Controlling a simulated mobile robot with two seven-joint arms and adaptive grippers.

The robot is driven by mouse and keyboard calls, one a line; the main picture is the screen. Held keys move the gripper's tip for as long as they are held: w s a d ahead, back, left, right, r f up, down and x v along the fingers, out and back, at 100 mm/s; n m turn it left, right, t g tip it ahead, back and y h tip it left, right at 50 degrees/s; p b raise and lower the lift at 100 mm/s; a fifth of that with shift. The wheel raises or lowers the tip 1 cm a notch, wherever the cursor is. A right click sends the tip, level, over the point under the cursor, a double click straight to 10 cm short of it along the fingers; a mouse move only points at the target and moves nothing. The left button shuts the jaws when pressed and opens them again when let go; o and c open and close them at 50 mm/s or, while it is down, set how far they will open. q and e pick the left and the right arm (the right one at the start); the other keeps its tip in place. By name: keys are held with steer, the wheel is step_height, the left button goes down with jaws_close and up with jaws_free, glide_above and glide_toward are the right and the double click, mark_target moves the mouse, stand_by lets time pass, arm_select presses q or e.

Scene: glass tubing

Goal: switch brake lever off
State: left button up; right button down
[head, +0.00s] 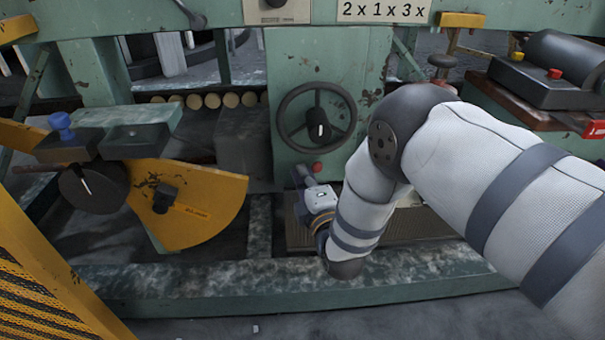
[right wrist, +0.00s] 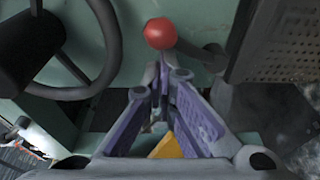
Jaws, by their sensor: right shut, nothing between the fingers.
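A lever with a red ball knob (head: 317,167) sits low on the green machine panel, just below the handwheel. I cannot tell whether the fingertips touch the lever's stem. No label for the brake lever is readable. My left gripper is not in view.
A dark handwheel (head: 317,118) is right above the lever and also shows at the left of the right wrist view (right wrist: 75,50). A yellow quadrant plate (head: 205,205) with a dark knob stands to the left. A green beam (head: 230,300) crosses low in front.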

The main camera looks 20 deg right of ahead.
steer(key=shift+d, duration=0.15)
steer(key=d+f+m, duration=0.1)
steer(key=m, duration=0.2)
steer(key=d+f+m+t+h, duration=0.1)
steer(key=m, duration=0.2)
steer(key=s+d+f+m+p, duration=0.1)
steer(key=d+m, duration=0.1)
steer(key=m, duration=0.2)
steer(key=shift+s+t+h, duration=0.1)
steer(key=shift+t+h, duration=0.2)
steer(key=shift+d, duration=0.1)
stand_by(0.5)
